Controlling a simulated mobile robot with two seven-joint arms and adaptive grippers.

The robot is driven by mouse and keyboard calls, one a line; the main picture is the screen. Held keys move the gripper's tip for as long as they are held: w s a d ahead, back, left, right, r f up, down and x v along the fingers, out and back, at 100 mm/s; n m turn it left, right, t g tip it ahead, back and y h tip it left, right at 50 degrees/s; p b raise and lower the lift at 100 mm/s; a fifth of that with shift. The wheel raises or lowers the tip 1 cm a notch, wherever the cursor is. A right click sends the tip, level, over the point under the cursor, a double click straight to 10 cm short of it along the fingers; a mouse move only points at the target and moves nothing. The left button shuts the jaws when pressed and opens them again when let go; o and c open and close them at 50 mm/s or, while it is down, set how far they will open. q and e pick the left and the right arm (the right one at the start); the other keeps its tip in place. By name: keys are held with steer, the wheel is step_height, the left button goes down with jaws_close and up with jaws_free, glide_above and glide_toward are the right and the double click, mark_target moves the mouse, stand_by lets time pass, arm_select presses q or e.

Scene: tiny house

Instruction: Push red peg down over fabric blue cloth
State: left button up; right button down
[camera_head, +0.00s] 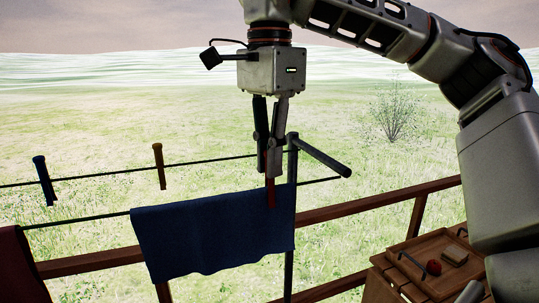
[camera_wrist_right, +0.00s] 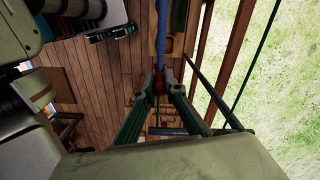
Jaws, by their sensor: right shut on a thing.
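The blue cloth (camera_head: 205,235) hangs over the front line of the drying rack. The red peg (camera_head: 270,192) is at the cloth's top edge near its right end, below my right gripper's fingertips. My right gripper (camera_head: 269,165) points down and is shut on the red peg. In the right wrist view, the red peg (camera_wrist_right: 159,84) shows between the fingertips, with the cloth (camera_wrist_right: 161,35) seen edge-on as a narrow blue strip beyond it. How far the peg sits over the cloth is hard to tell. My left gripper is not in view.
A dark post with a crossbar (camera_head: 318,154) stands just right of the gripper. A blue peg (camera_head: 44,180) and a brown peg (camera_head: 159,166) sit on the back line. A dark red cloth (camera_head: 18,268) hangs at far left. A wooden railing (camera_head: 385,202) runs behind; a wooden tray (camera_head: 425,278) is at lower right.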

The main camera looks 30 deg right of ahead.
steer(key=shift+f, duration=0.7)
steer(key=c, duration=2)
jaws_free()
step_height(320, 180, up, 12)
steer(key=shift+f, duration=0.15)
step_height(320, 180, up, 10)
steer(key=shift+r+p, duration=0.15)
steer(key=shift+p, duration=0.95)
